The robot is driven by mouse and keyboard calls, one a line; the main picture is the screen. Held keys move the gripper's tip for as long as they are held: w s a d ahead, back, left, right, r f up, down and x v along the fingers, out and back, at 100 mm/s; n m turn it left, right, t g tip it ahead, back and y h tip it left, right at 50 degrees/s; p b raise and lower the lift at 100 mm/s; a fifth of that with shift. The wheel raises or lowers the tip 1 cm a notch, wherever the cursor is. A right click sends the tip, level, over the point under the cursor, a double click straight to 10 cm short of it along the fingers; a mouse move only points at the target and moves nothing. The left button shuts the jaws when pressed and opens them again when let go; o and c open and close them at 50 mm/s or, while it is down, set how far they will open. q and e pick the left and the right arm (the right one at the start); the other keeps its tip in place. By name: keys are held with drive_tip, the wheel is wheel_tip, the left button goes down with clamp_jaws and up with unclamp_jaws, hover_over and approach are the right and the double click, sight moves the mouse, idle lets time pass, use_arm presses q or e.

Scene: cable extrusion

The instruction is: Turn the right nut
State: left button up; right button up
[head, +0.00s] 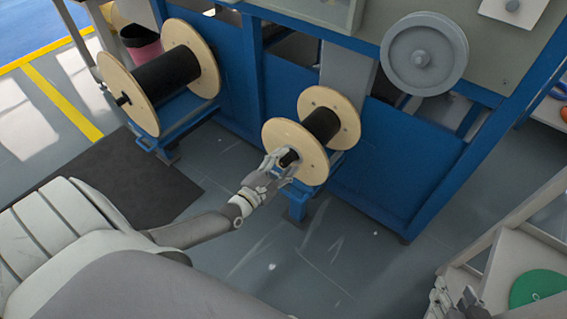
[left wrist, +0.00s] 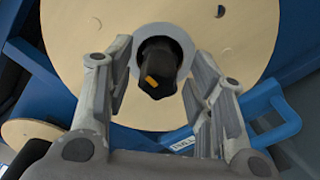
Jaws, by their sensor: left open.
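The right nut (head: 289,158) is a dark knob at the centre of the near flange of the smaller spool (head: 313,145). In the left wrist view the nut (left wrist: 158,70) is black with an orange mark, set in a grey ring on the pale flange (left wrist: 215,40). My left gripper (head: 277,160) is at the nut; in the wrist view its two fingers (left wrist: 160,85) are apart on either side of it, with gaps visible. My right gripper (head: 455,297) is at the bottom right edge, partly cut off, with its jaws unclear.
A larger spool (head: 166,75) with black cable sits on a blue stand at left. The blue machine frame (head: 390,175) stands behind the smaller spool, with a grey wheel (head: 424,54) above. A shelf with a green disc (head: 538,288) is at right. Grey floor is clear in front.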

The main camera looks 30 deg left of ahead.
use_arm(q)
drive_tip(key=s+a, duration=0.1)
drive_tip(key=s, duration=1.1)
idle(0.4)
